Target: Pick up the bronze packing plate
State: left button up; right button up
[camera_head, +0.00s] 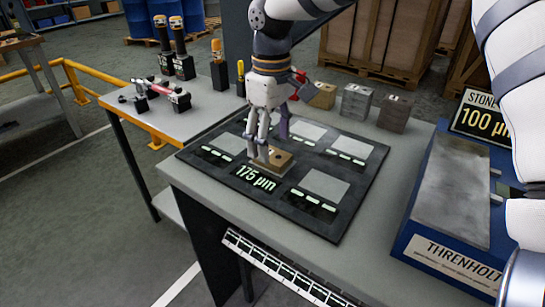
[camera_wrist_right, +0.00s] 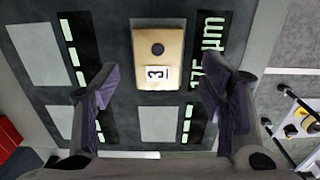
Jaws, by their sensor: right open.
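A bronze-coloured plate (camera_head: 279,160) lies flat on the dark mat beside the "175 µm" display. In the right wrist view the plate (camera_wrist_right: 158,65) shows a round dark hole and a white label with a "3". My right gripper (camera_head: 266,146) points down just over the plate and partly hides it in the head view. In the right wrist view its two purple-padded fingers (camera_wrist_right: 160,90) are wide apart, with the plate ahead between their lines and nothing held. My left gripper is not in view.
The mat (camera_head: 335,228) has several grey pads and lit bars. A blue-framed stone (camera_head: 452,195) is at the right. A side table (camera_head: 195,118) holds tools at the left.

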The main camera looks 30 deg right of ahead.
aim_at(273, 154)
notch_tip(273, 154, down, 3)
jog(key=shift+d+f, duration=0.1)
grip_shut()
jog(key=shift+w+r, duration=0.15)
jog(key=shift+r, duration=1.25)
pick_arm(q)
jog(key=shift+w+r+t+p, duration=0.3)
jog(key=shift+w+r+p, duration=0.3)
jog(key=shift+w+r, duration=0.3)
pick_arm(e)
jog(key=s+a+r, duration=0.2)
jog(key=a+r, duration=0.3)
jog(key=a, duration=0.1)
jog(key=s+a+r, duration=0.3)
jog(key=a+r, duration=0.2)
jog(key=a, duration=0.2)
jog(key=shift+s+r, duration=0.2)
jog(key=shift+s, duration=0.05)
